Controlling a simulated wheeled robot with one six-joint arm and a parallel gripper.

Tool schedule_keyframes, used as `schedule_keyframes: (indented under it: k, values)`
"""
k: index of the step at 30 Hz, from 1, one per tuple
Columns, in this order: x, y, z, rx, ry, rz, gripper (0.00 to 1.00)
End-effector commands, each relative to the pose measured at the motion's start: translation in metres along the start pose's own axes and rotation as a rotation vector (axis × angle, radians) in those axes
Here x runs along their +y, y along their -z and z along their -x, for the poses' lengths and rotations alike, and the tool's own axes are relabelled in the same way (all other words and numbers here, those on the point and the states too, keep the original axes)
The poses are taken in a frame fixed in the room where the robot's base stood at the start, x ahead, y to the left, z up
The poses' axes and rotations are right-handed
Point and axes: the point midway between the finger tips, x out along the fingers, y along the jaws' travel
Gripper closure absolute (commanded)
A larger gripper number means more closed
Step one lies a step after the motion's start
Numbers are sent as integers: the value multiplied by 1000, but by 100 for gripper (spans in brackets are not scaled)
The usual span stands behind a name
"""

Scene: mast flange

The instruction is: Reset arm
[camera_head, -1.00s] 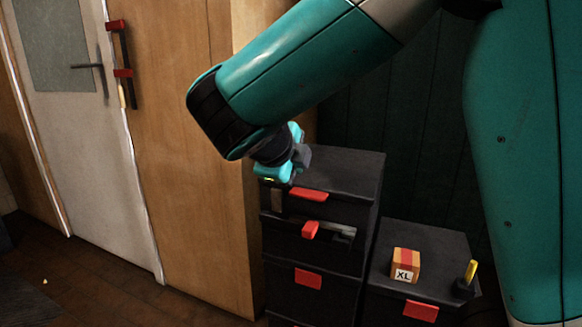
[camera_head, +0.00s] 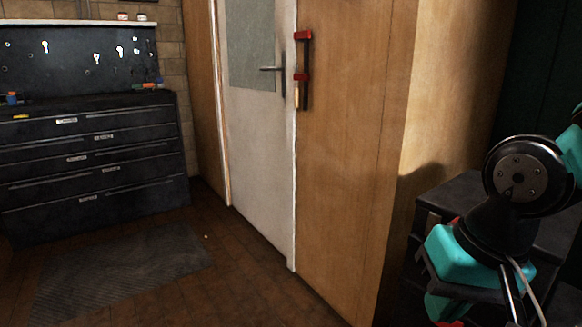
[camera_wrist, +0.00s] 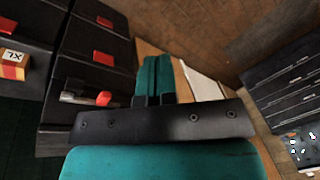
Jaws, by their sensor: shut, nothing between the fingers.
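In the head view my wrist and teal gripper housing are at the lower right, in front of the dark drawer cabinet (camera_head: 455,190). In the wrist view the drawer cabinet (camera_wrist: 92,50) stands to the left of the fingers, with red handles. One drawer (camera_wrist: 75,97) looks partly open, close to the left of the gripper.
An orange box marked XL (camera_wrist: 13,62) sits on a low cabinet at the left of the wrist view. A wooden panel (camera_head: 345,150) and white door (camera_head: 258,140) stand left of the cabinet. A dark tool chest (camera_head: 90,165) is farther left.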

Motion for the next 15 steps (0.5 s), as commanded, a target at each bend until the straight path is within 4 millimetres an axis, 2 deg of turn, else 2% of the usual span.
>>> schedule_keyframes:
  k: [3, 8, 9, 15]
  values:
    - [-13, -31, 5, -57, 95, 302, 100]
    - [-28, -69, 15, -94, 227, 676, 100]
    - [-32, -63, 36, -93, 219, 661, 100]
    - [-42, -55, 85, -93, 217, 655, 100]
